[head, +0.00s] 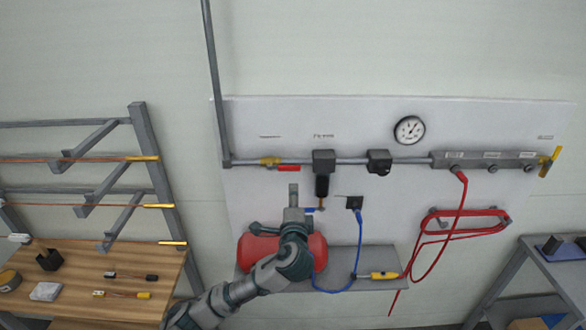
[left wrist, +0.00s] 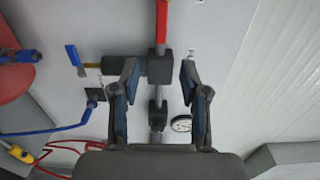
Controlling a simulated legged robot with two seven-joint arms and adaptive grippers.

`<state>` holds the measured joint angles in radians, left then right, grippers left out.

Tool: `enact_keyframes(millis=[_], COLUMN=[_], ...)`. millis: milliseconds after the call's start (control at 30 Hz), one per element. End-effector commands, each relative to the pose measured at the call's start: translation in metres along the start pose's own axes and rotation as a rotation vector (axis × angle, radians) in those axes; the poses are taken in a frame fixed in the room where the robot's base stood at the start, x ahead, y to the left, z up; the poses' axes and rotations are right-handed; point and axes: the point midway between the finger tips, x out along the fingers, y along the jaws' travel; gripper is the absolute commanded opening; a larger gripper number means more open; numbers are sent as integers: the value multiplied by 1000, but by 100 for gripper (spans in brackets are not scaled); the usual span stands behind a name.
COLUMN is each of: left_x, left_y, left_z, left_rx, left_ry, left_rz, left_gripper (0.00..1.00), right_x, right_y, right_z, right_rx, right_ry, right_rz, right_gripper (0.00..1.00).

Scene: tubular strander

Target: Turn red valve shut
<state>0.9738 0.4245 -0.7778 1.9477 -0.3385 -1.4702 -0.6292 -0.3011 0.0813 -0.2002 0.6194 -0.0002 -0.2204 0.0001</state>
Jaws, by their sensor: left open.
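The red valve handle (head: 287,168) sits beside a yellow valve body (head: 270,161) on the grey wall pipe. It lies roughly along the pipe. In the left wrist view the red handle (left wrist: 163,22) shows at the top, beyond my fingertips, and the yellow body is out of frame. My left gripper (head: 293,193) is raised before the panel, just below the red handle in the head view. In the left wrist view my left gripper (left wrist: 159,75) is open and empty, its fingers on either side of a dark block on the pipe. My right gripper is not in view.
A dark regulator (head: 323,163) with a blue lever (head: 312,210) sits right of the red handle. A gauge (head: 409,130), manifold (head: 485,160) and red hose (head: 455,215) are farther right.

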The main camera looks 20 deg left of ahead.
Motion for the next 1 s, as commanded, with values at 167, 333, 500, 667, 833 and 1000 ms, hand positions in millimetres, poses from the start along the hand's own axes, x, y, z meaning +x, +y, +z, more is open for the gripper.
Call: enact_keyframes(millis=[167, 333, 500, 667, 833, 1000], left_x=[45, 84, 112, 124, 127, 128], left_y=[-3, -3, -3, -3, -2, -1], left_z=[4, 3, 1, -2, -1, 1], left_rx=[-3, -2, -2, -1, -2, -3], left_ry=[-5, -2, -1, 2, 2, 2], left_rz=[1, 0, -1, -3, -2, -2], left_gripper=[45, 45, 45, 45, 45, 42], right_x=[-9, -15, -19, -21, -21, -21], right_y=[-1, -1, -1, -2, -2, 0], right_z=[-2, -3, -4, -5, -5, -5], right_rx=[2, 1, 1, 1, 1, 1], right_ry=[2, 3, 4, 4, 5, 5], right_rz=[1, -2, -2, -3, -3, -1], right_gripper=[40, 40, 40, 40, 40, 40])
